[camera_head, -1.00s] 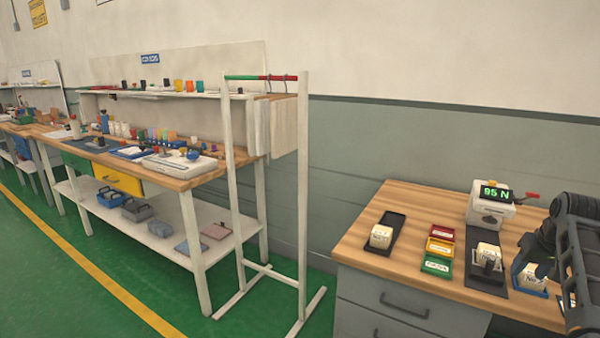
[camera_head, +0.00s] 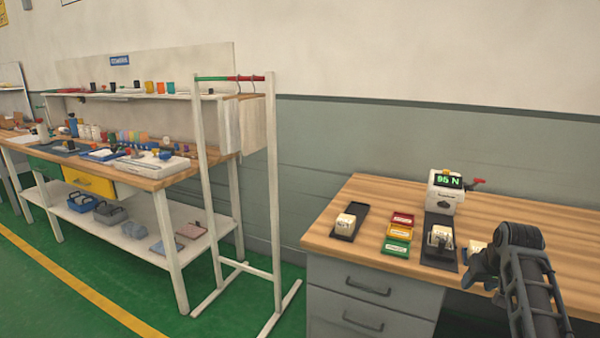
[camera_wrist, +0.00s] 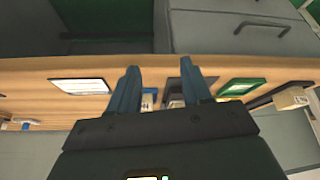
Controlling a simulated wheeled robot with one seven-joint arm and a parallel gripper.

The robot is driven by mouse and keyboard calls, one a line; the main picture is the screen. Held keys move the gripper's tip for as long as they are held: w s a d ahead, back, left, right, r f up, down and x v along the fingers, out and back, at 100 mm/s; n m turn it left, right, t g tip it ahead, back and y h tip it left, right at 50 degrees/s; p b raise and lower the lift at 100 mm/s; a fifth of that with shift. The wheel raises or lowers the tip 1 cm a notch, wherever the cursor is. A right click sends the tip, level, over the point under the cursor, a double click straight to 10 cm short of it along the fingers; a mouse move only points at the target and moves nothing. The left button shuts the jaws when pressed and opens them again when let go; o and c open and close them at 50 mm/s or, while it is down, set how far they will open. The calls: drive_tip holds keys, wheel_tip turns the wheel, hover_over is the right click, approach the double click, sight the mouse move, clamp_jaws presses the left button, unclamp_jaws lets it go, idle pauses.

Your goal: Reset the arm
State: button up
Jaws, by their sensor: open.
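My arm (camera_head: 530,295) stands at the lower right in the head view, dark grey, over the front of the right wood-topped bench (camera_head: 530,213). In the wrist view my gripper (camera_wrist: 160,82) has two blue-grey fingers set apart. The gripper is open, and nothing is held between the fingers. Small pale pieces on the bench show behind and between them, below the bench edge in that picture. In the head view my arm partly hides a white block in a blue tray (camera_head: 475,250).
The right bench carries a tester reading 95 N (camera_head: 447,182), a white block on a black tray (camera_head: 345,222), and red, yellow and green trays (camera_head: 398,233). A white rack (camera_head: 272,170) stands left of it. A cluttered workbench (camera_head: 150,183) is farther left.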

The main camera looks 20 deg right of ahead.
drive_tip(key=s+a+f+n+t, duration=0.1)
drive_tip(key=s+a+f, duration=0.1)
drive_tip(key=a+f, duration=0.7)
drive_tip(key=s+a+f+n+t, duration=0.1)
drive_tip(key=s+a+t, duration=0.1)
drive_tip(key=s+a, duration=0.6)
drive_tip(key=s+a+f+n+t, duration=0.2)
drive_tip(key=s+a, duration=0.3)
drive_tip(key=a, duration=0.7)
drive_tip(key=s+a+r+n+t+y, duration=0.1)
drive_tip(key=s+a+r+t, duration=0.2)
drive_tip(key=s+a+r, duration=0.6)
drive_tip(key=s+a+r+n+t+y, duration=0.1)
drive_tip(key=s+a+r, duration=0.2)
drive_tip(key=s+r, duration=0.3)
drive_tip(key=s+a+r+n+t+y, duration=0.1)
drive_tip(key=s+a+r, duration=0.2)
drive_tip(key=s+r, duration=0.3)
drive_tip(key=shift+s+r+t, duration=0.25)
drive_tip(key=shift+r+t, duration=0.15)
drive_tip(key=shift+r, duration=0.15)
